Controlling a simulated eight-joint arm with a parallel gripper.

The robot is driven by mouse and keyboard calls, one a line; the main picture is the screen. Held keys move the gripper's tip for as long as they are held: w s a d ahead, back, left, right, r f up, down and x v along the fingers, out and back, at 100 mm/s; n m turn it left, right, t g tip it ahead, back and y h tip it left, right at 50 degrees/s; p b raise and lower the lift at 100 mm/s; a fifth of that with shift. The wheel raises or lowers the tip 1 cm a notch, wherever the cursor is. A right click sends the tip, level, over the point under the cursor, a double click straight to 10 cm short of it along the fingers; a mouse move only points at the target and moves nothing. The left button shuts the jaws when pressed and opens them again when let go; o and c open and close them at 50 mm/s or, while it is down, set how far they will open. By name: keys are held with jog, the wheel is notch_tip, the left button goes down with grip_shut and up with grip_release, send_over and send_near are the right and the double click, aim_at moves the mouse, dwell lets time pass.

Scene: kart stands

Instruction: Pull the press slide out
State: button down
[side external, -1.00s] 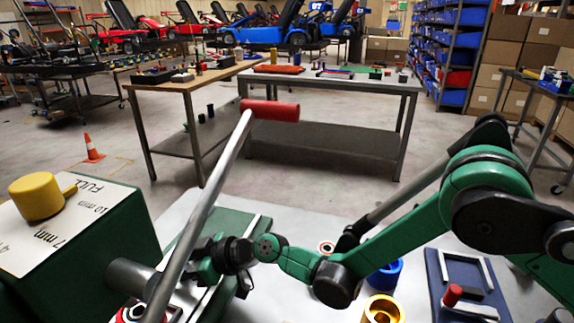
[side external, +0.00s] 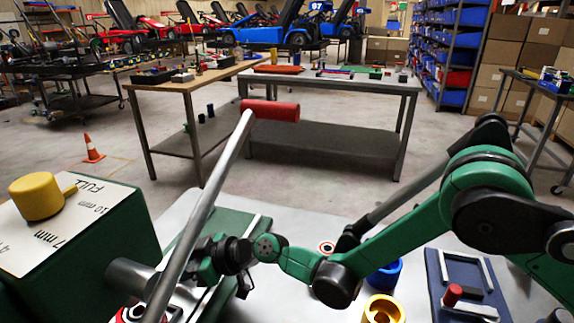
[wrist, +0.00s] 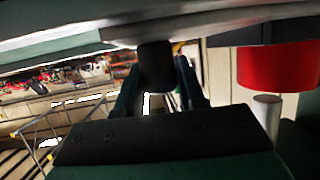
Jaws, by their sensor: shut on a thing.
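The green press (side external: 90,250) stands at the lower left in the side external view, with a marked white top. Its long grey lever (side external: 205,200) rises to a red handle (side external: 270,110). My gripper (side external: 205,262) is low beside the press, partly behind the lever. In the wrist view my gripper (wrist: 158,90) is shut on a dark knob (wrist: 156,62) just under a grey plate edge (wrist: 200,28). I cannot tell for certain how the knob joins the press slide. The slide itself is mostly hidden by the lever and my gripper.
A yellow knob (side external: 38,195) tops the press. Right of my gripper are a gold cup (side external: 382,309), a blue cup (side external: 385,275) and a dark blue tray (side external: 445,300) with a red-topped peg. A red cylinder (wrist: 280,68) is close at right in the wrist view.

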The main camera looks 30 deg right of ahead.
jog(key=shift+d, duration=0.1)
jog(key=w+d, duration=1.1)
jog(key=c, duration=0.5)
grip_release()
jog(key=shift+c, duration=0.2)
jog(key=shift+s, duration=0.1)
jog(key=shift+v, duration=2.75)
